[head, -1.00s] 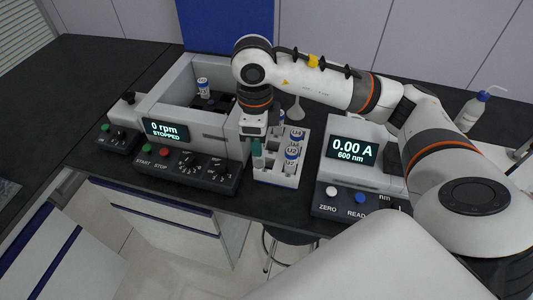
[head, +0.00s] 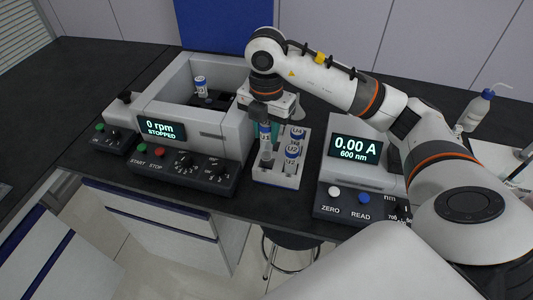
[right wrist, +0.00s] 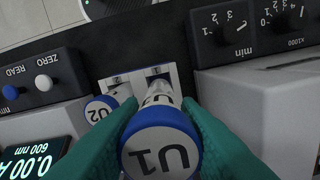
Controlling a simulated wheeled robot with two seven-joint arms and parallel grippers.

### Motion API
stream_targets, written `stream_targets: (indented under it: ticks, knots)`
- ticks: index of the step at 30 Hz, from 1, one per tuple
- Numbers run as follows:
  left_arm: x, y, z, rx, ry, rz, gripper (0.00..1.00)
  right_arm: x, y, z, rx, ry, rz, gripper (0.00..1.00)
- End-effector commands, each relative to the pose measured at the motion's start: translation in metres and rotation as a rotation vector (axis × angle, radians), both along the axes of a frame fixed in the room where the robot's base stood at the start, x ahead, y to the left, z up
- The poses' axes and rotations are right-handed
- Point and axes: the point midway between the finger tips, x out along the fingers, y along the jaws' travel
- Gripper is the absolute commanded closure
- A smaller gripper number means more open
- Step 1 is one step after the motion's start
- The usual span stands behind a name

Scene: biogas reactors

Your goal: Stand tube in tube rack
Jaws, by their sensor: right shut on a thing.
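My right gripper (head: 268,128) has green fingers, which also show in the right wrist view (right wrist: 162,135). They are shut on tube U1 (right wrist: 160,148), which has a blue cap. In the head view the tube (head: 266,153) hangs upright at the left side of the white tube rack (head: 285,181). I cannot tell whether its bottom is inside a slot. In the right wrist view the rack (right wrist: 172,71) shows open square slots beyond the tube. Tube U2 (right wrist: 98,109) stands beside it, also seen in the head view (head: 291,153). Tube U4 (head: 297,134) stands behind U2. My left gripper is out of view.
The open centrifuge (head: 215,130), reading 0 rpm STOPPED, stands left of the rack with a tube (head: 200,86) in it. The photometer (head: 357,150) stands close on the right. A wash bottle (head: 475,110) is at the far right. Dark bench (head: 70,85) is clear at far left.

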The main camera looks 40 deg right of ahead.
Motion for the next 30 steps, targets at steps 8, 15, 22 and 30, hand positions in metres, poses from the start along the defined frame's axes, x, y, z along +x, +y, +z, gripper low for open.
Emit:
stream_targets:
  ticks: [8,15,22,30]
  knots:
    - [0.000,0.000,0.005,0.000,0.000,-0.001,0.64,0.000,0.000,-0.031,-0.001,0.000,0.002,0.93]
    - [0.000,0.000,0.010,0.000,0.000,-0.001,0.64,-0.001,-0.001,-0.061,-0.002,0.002,0.003,0.93]
    - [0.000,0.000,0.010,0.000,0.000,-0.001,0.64,0.000,0.000,-0.066,-0.001,-0.002,0.005,0.93]
    - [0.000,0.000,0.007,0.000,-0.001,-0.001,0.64,0.000,0.000,-0.069,-0.002,-0.001,0.004,0.55]
